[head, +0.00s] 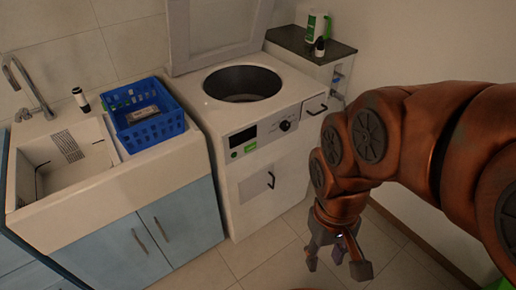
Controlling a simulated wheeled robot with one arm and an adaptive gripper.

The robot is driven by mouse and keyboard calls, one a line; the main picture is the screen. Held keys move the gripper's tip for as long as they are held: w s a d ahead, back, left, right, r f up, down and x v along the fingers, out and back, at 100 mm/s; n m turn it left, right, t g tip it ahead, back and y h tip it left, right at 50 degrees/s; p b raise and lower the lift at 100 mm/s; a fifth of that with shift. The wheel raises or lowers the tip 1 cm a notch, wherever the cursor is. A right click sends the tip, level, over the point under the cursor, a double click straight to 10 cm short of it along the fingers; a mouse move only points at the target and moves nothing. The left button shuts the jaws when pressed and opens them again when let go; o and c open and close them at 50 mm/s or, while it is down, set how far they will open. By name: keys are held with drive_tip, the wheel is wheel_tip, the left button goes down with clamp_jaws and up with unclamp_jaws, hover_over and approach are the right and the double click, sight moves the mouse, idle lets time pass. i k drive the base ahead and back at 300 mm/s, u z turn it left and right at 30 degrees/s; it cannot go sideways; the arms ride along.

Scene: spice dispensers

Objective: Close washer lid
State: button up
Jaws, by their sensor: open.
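The white washer (235,145) stands in the middle of the head view against the tiled wall. Its lid (218,35) stands raised, upright at the back of the top. The round drum opening (243,83) is uncovered and dark inside. My gripper (338,268) hangs low at the lower right, in front of and to the right of the washer, well below its top. Its fingers are spread and nothing shows between them. The top edge of the lid is cut off by the frame.
A blue basket (150,132) sits on the counter left of the washer, beside a sink (60,160) with a faucet. A narrow cabinet (308,45) with bottles (318,28) on top stands right of the washer. The tiled floor in front is clear.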

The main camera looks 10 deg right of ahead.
sight(177, 11)
drive_tip(key=u, duration=0.4)
drive_tip(key=i, duration=0.9)
drive_tip(key=z, duration=1.05)
drive_tip(key=i, duration=0.7)
drive_tip(key=u, duration=2)
